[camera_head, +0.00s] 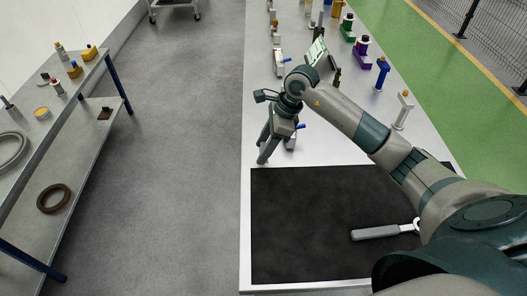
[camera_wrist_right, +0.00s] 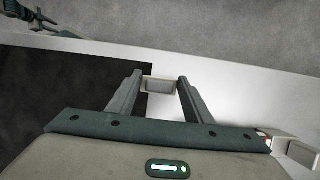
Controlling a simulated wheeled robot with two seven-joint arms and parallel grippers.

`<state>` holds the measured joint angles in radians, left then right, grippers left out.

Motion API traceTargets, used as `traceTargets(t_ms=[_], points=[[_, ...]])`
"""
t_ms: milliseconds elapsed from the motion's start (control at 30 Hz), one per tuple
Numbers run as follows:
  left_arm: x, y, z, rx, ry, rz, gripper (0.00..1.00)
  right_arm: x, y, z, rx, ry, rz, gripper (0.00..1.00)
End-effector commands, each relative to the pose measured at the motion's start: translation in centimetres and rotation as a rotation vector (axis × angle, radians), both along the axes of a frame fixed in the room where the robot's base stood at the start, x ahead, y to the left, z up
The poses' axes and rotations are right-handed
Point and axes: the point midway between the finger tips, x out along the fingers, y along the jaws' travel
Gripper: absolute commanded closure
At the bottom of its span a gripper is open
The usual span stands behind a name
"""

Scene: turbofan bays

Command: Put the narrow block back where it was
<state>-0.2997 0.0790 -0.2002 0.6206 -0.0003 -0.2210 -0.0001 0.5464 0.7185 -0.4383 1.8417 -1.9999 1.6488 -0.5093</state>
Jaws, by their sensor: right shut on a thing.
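My right gripper (camera_head: 275,157) reaches down over the left part of the pale table, just beyond the black mat. In the right wrist view its two fingers (camera_wrist_right: 160,88) are shut on a small grey block (camera_wrist_right: 158,86), taken to be the narrow block. The block is between the fingertips, over the mat's edge and the bare table top. I cannot tell whether it touches the table. In the head view the block cannot be made out. Dark parts at the top left of the wrist view look like my left gripper (camera_wrist_right: 38,18); its fingers are too unclear to read.
The black mat (camera_head: 300,225) holds a grey-handled wrench (camera_head: 378,233). Several blocks and fixtures stand further along the table, including a blue one (camera_head: 382,73) and a purple one (camera_head: 361,46). A pale block (camera_wrist_right: 301,152) is right of the gripper. A shelved bench (camera_head: 85,130) stands left.

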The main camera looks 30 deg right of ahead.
Motion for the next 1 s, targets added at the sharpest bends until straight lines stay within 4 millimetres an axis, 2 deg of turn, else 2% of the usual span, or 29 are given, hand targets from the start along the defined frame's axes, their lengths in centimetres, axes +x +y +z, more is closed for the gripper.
traceTargets(t_ms=[100,233,900,933,1000], points=[[0.0,0.0,1.1,0.0,0.0,0.0,0.69,-0.1,0.1,-1.3,0.002,0.004,-0.001,0.75],[0.0,0.0,1.4,0.0,-0.001,0.0,0.69,-0.1,0.0,-2.5,0.001,0.002,-0.001,0.75],[0.0,0.0,0.3,0.0,-0.001,0.0,0.69,0.0,0.0,-3.5,0.0,-0.001,0.0,0.75],[0.0,0.0,0.4,0.0,-0.001,0.0,0.69,0.0,0.0,-3.4,0.0,-0.001,0.0,0.49],[0.0,0.0,0.4,0.0,-0.001,0.0,0.69,0.0,0.0,-3.4,0.0,-0.001,0.0,0.35]])
